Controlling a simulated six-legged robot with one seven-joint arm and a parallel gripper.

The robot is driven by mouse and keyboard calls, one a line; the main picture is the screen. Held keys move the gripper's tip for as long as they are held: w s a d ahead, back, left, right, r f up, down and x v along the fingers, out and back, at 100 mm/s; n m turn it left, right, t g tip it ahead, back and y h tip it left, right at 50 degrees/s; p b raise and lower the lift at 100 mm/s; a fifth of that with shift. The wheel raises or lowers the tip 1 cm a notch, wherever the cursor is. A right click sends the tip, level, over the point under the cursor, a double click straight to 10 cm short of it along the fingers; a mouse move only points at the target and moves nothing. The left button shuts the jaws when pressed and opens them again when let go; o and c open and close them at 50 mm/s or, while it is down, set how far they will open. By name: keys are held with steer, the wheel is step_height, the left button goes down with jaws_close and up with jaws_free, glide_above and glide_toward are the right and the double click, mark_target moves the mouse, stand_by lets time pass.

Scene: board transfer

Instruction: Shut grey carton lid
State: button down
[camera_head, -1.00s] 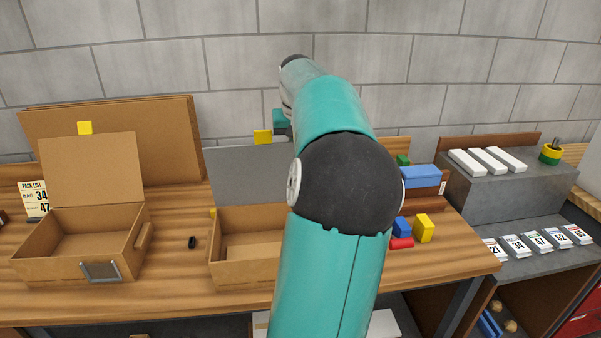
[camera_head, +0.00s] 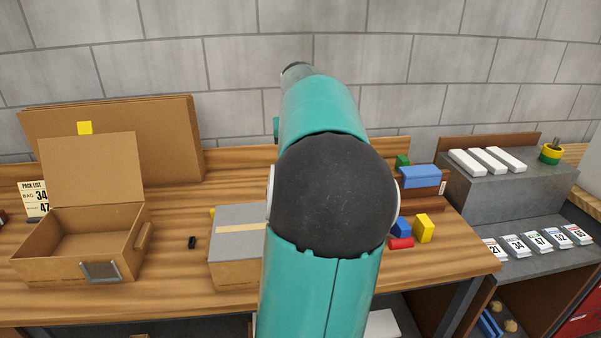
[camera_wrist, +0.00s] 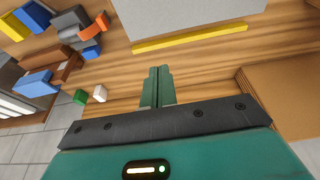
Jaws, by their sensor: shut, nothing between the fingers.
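The grey carton lid (camera_head: 238,218) lies flat over its brown carton (camera_head: 235,274) in the head view, with a tan strip across its top. My arm hides the carton's right part, so I cannot see whether the lid sits fully down there. In the wrist view, a pale grey surface at the top edge appears to be the lid (camera_wrist: 180,14). My gripper (camera_wrist: 158,78) is shut and empty over bare wooden table, apart from that surface. The gripper is hidden behind my arm in the head view.
An open brown box (camera_head: 85,240) stands at left. Cardboard sheets (camera_head: 170,140) lean behind. Coloured blocks, including a yellow one (camera_head: 424,228), lie right of my arm. A yellow bar (camera_wrist: 190,37) lies between gripper and grey surface. A small black object (camera_head: 192,242) lies left of the carton.

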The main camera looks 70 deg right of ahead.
stand_by(0.3)
step_height(320, 180, up, 5)
stand_by(0.7)
stand_by(0.4)
